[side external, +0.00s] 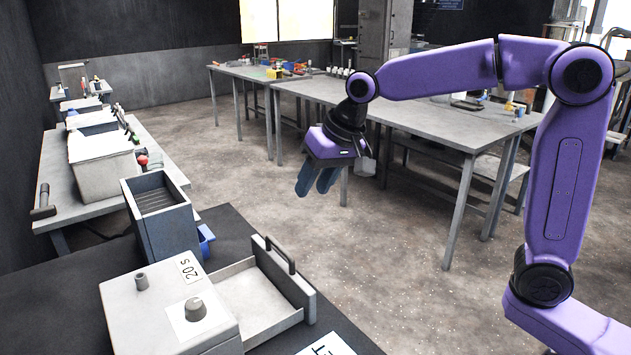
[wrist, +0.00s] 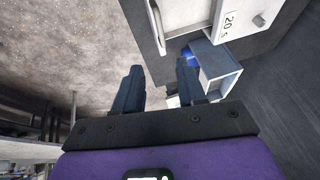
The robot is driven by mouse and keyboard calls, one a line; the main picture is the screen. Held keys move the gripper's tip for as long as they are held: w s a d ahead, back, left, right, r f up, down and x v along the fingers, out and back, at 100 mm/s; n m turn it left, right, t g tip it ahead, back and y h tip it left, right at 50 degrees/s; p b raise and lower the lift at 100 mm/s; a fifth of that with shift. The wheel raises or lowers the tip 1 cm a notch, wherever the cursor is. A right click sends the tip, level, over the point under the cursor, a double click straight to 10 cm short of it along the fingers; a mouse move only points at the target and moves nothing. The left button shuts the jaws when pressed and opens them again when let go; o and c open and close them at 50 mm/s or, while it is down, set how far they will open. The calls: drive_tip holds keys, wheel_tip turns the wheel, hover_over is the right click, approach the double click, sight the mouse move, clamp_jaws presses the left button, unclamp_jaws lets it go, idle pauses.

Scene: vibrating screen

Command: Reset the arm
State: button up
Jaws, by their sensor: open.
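My purple arm reaches in from the right in the side external view. My gripper (side external: 318,181) hangs in the air beyond the black table, with blue fingers pointing down. In the wrist view my gripper (wrist: 158,85) has its two blue fingers apart with nothing between them. The grey machine (side external: 170,310) with a knob and a "20 s" label stands on the black table. Its drawer (side external: 262,295) is pulled out to the right and looks empty. A blue-grey box (side external: 160,220) with a slatted top stands behind the machine.
A blue bin (side external: 206,240) sits beside the blue-grey box. A grey side table (side external: 60,205) holds a grey container (side external: 100,170) and a hammer (side external: 43,203) at left. Long grey workbenches (side external: 420,125) stand behind my gripper. Open floor lies between.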

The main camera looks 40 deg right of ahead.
drive_tip(key=s+d+f+n+g, duration=0.1)
drive_tip(key=s+d+f+n, duration=0.2)
drive_tip(key=s, duration=0.7)
drive_tip(key=s+d+f+n+g+h, duration=0.1)
drive_tip(key=s+d+f+n, duration=0.3)
drive_tip(key=s, duration=0.7)
drive_tip(key=s+d+f+n+g, duration=0.2)
drive_tip(key=s+n, duration=0.4)
drive_tip(key=s, duration=0.5)
wheel_tip(320, 180, down, 2)
drive_tip(key=shift+d+f+h, duration=0.1)
drive_tip(key=shift+d+h, duration=0.3)
drive_tip(key=shift+d, duration=0.45)
